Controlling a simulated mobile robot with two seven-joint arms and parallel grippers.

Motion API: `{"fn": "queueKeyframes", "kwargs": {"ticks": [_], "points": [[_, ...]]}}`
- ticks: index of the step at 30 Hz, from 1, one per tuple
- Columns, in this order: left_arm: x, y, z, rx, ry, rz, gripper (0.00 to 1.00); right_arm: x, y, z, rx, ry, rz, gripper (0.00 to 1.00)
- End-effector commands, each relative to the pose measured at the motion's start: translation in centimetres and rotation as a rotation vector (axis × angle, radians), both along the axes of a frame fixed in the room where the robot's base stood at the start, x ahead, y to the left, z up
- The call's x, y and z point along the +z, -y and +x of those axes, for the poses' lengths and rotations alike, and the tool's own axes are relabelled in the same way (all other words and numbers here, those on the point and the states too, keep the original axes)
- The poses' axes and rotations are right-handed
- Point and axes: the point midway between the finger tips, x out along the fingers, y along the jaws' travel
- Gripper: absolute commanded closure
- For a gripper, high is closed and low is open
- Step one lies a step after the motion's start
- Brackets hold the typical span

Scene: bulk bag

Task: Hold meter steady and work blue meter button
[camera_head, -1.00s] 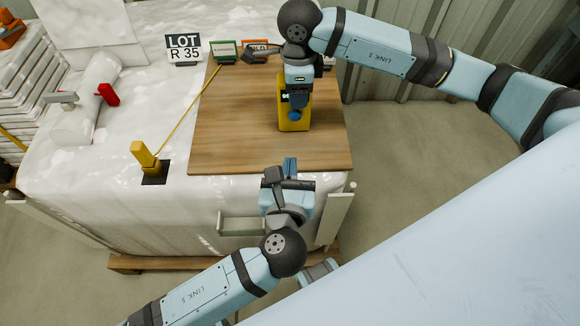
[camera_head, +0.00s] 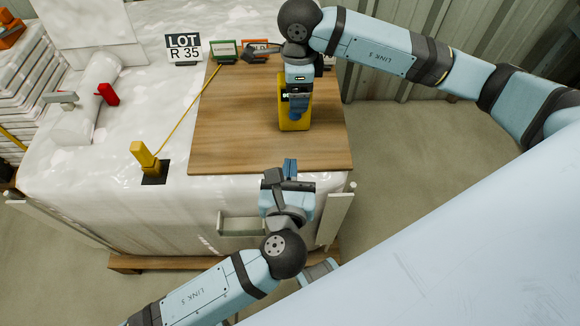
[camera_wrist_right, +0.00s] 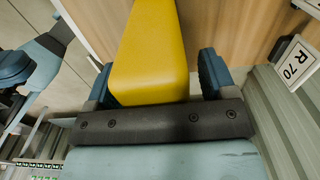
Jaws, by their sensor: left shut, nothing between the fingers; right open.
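The yellow meter (camera_head: 285,118) stands on the brown wooden board, partly hidden by my right arm. My right gripper (camera_head: 297,108) hangs over its front face, with its blue fingers across the middle. I cannot tell the blue button apart from these fingers. In the right wrist view, the yellow meter (camera_wrist_right: 152,55) lies between the two spread fingers of my right gripper (camera_wrist_right: 156,80), with a gap visible beside the right finger. My left gripper (camera_head: 290,167) is shut and empty at the board's front edge, apart from the meter.
The wooden board (camera_head: 230,135) is clear left of the meter. A yellow post (camera_head: 143,155) with a thin yellow rod stands left of it. A LOT R 35 sign (camera_head: 184,48) and small labels stand behind. A red piece (camera_head: 109,94) lies on the white bag (camera_head: 60,180).

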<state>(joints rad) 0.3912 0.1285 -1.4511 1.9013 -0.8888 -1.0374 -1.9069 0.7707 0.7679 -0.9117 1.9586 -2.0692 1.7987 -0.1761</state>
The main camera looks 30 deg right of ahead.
Motion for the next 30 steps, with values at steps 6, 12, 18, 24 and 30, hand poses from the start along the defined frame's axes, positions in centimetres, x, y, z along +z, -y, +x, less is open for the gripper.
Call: {"fn": "queueKeyframes", "kwargs": {"ticks": [6, 12, 18, 24, 30], "points": [[0.0, 0.0, 0.0, 0.0, 0.0, 0.0, 1.0, 1.7, 0.0, 0.1, 0.001, 0.004, 0.001, 0.22], [0.0, 0.0, 0.0, 0.0, 0.0, 0.0, 1.0, 5.9, 0.0, 0.1, 0.001, 0.006, 0.001, 0.22], [0.0, 0.0, 0.0, 0.0, 0.0, 0.0, 1.0, 9.8, 0.0, 0.1, 0.001, 0.004, 0.0, 0.22], [0.0, 0.0, 0.0, 0.0, 0.0, 0.0, 1.0, 11.7, 0.0, 0.0, 0.0, 0.0, 0.001, 0.22], [0.0, 0.0, 0.0, 0.0, 0.0, 0.0, 1.0, 12.0, 0.0, 0.0, 0.0, 0.0, 0.0, 0.22]]}}
